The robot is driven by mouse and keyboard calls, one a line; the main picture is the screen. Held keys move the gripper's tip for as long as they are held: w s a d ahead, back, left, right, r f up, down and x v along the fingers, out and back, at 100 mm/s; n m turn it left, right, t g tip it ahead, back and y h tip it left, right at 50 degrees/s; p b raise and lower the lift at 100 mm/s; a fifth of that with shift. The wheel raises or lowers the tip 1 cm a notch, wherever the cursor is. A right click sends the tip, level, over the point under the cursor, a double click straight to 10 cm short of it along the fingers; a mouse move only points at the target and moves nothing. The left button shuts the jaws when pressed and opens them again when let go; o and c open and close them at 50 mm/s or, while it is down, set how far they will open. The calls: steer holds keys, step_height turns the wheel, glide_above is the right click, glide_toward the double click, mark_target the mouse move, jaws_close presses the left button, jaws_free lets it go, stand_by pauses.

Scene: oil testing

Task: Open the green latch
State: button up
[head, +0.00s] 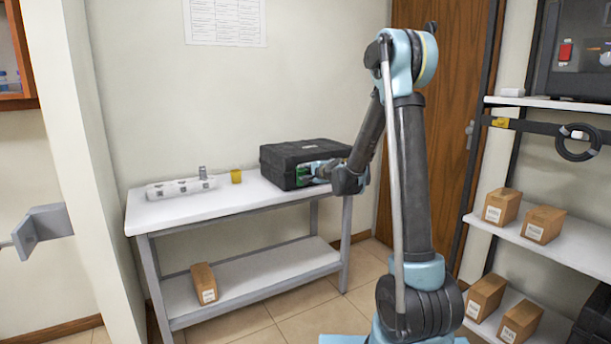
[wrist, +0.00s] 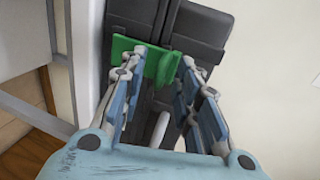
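The green latch (wrist: 148,60) is on the front of a black case (wrist: 195,28) in the wrist view. In the head view the latch (head: 302,174) shows as a small green patch on the front of the case (head: 290,155), which sits closed on the table's right end. My gripper (wrist: 163,70) is in front of the latch, its two fingers spread apart with the green part between and just beyond their tips. I cannot tell whether a finger touches it. In the head view my gripper (head: 322,172) is at the case's front and partly hidden by my wrist.
Shelving (head: 560,248) with several boxes stands at the right, near a wooden door (head: 455,70).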

steer(key=shift+w+a+f, duration=0.1)
steer(key=shift+w+a, duration=0.1)
steer(key=shift+w, duration=0.05)
jaws_close()
steer(key=shift+d, duration=0.1)
